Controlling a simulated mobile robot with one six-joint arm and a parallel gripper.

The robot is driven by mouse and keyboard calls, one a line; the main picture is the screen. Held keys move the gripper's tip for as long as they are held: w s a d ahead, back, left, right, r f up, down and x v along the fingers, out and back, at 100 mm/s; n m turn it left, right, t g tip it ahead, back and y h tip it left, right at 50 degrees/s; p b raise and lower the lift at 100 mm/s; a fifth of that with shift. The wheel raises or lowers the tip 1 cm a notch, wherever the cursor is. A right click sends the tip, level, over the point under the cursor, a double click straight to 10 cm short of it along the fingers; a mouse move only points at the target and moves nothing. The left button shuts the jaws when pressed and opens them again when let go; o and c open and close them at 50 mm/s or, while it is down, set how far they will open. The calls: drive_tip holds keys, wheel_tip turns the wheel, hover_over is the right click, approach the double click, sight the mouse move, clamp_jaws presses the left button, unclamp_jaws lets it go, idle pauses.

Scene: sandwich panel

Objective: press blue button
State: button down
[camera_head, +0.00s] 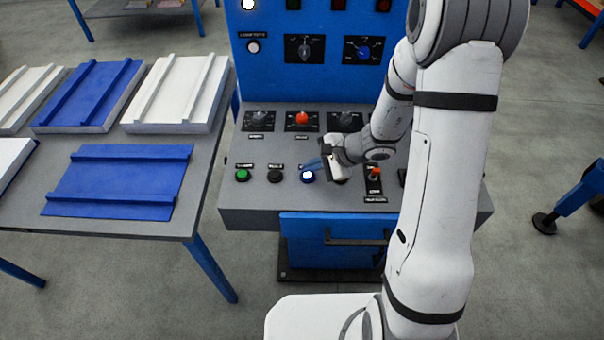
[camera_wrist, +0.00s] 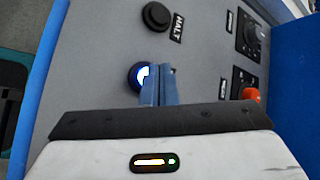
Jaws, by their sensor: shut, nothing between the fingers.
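The blue button (camera_head: 307,176) sits on the grey sloped top of the control console, and its centre glows white. In the wrist view the blue button (camera_wrist: 138,76) shows just beyond my fingertips, partly hidden by them. My gripper (camera_head: 312,164) is shut and empty, its blue fingers pointing down at the button from the right. In the wrist view the closed fingers (camera_wrist: 160,84) overlap the button's right part. I cannot tell whether the fingertips touch it.
A black button (camera_head: 274,176) marked HALT and a green button (camera_head: 242,175) lie to the left. A red-handled switch (camera_head: 375,174) is on the right and a red knob (camera_head: 302,118) is behind. A grey table (camera_head: 205,165) with blue and white panels stands left.

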sight(312, 175)
drive_tip(key=shift+f, duration=0.1)
idle(0.5)
drive_tip(key=shift+f+b, duration=0.35)
drive_tip(key=shift+b, duration=0.45)
drive_tip(key=shift+f+b, duration=0.4)
drive_tip(key=shift+b, duration=0.15)
idle(0.3)
drive_tip(key=shift+r, duration=0.1)
drive_tip(key=shift+r+p, duration=0.4)
drive_tip(key=shift+r, duration=0.35)
drive_tip(key=shift+r+p, duration=1.65)
drive_tip(key=shift+r, duration=0.95)
drive_tip(key=shift+f, duration=0.1)
